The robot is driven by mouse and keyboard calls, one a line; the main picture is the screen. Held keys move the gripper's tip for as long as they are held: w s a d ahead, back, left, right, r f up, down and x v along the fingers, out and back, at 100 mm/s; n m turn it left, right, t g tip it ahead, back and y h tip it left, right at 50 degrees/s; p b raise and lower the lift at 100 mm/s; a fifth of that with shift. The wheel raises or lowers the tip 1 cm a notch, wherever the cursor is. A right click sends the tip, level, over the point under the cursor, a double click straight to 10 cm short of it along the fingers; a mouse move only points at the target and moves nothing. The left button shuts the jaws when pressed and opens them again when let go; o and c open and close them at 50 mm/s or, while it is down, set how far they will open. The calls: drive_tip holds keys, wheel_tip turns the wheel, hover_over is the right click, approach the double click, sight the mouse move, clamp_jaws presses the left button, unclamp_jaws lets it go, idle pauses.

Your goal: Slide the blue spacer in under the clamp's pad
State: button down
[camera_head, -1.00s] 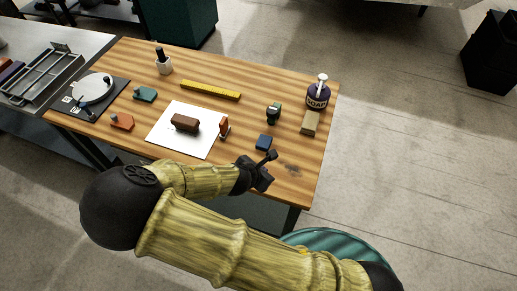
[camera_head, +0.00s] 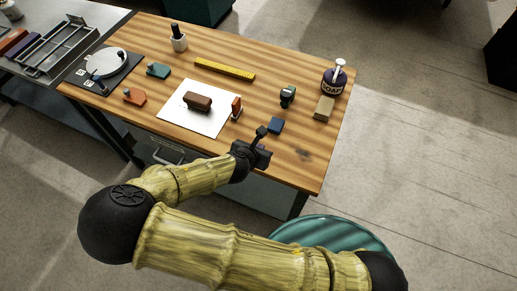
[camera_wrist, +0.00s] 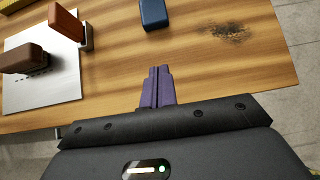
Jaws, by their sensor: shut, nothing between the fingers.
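The blue spacer (camera_head: 276,125) is a small dark blue block lying flat on the wooden table near its front edge. It also shows at the top of the wrist view (camera_wrist: 153,14), ahead of my fingertips with bare wood between. My gripper (camera_head: 263,147) is shut and empty at the table's front edge. Its purple fingers (camera_wrist: 158,72) are together in the wrist view. An orange-brown upright piece (camera_head: 237,106) on a small metal base stands at the right edge of the white sheet; it looks like the clamp, but I cannot make out a pad.
A dark green-topped device (camera_head: 288,95), a tan block (camera_head: 324,108) and a soap bottle (camera_head: 334,79) stand to the right. A yellow ruler (camera_head: 224,69) lies behind. Bare wood surrounds the spacer.

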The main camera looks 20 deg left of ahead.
sight(272, 132)
drive_tip(key=b+x, duration=0.6)
drive_tip(key=x, duration=0.2)
drive_tip(key=shift+s+f, duration=0.1)
drive_tip(key=shift+f, duration=0.1)
drive_tip(key=w, duration=0.1)
drive_tip(key=w+b, duration=0.1)
drive_tip(key=w, duration=0.1)
drive_tip(key=shift+w+d+r, duration=0.2)
drive_tip(key=shift+w+r, duration=0.1)
drive_tip(key=shift+w, duration=0.15)
drive_tip(key=shift+w+a, duration=0.1)
drive_tip(key=shift+w, duration=0.05)
